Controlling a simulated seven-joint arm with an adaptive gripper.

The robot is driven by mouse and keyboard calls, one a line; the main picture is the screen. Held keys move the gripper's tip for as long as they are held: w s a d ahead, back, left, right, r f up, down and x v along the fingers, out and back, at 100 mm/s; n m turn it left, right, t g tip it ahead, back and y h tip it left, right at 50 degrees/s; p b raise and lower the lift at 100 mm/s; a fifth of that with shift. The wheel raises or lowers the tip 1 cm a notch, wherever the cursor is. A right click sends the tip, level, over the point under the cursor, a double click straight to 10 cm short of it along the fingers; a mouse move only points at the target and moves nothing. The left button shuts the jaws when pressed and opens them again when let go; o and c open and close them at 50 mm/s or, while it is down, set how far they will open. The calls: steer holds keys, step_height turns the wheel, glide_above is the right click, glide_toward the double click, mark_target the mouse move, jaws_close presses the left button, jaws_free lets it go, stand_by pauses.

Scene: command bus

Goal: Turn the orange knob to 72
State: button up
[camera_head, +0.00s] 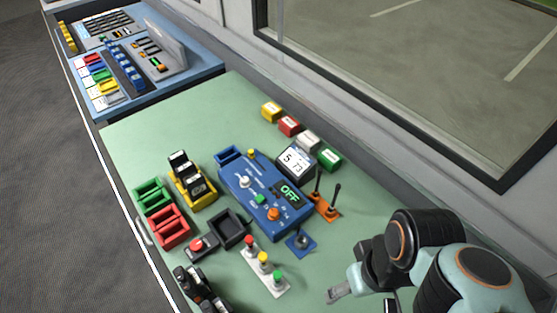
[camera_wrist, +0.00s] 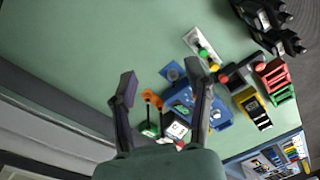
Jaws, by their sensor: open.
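The orange knob (camera_head: 273,214) sits on the near right part of the blue console (camera_head: 236,186), beside a green button and below a dark display reading "OFF" (camera_head: 290,193). A white-faced block (camera_head: 295,160) behind the console bears black characters that seem to read "S 73". My gripper (camera_head: 338,293) is right of and nearer than the console, apart from the knob and touching nothing. In the wrist view its two fingers (camera_wrist: 161,70) are spread and empty. The console (camera_wrist: 222,118) shows there, partly behind the right finger; the knob's setting is too small to read.
Orange-based levers (camera_head: 326,206) stand upright at the console's right end. A blue-based joystick (camera_head: 301,242) and a white strip of colored buttons (camera_head: 264,268) lie nearer. Red and green bins (camera_head: 166,228) are left. The green tabletop is clear around my gripper.

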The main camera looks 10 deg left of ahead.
steer(key=w+r+n+t, duration=0.35)
steer(key=w+n, duration=0.25)
steer(key=w, duration=0.4)
steer(key=n+g, duration=0.4)
steer(key=n, duration=0.5)
glide_above(273, 212)
steer(key=shift+h, duration=0.4)
step_height(273, 212, down, 17)
steer(key=shift+f, duration=0.15)
step_height(273, 212, down, 5)
steer(key=shift+r, duration=0.1)
steer(key=shift+f, duration=0.7)
steer(key=shift+c, duration=0.4)
jaws_close()
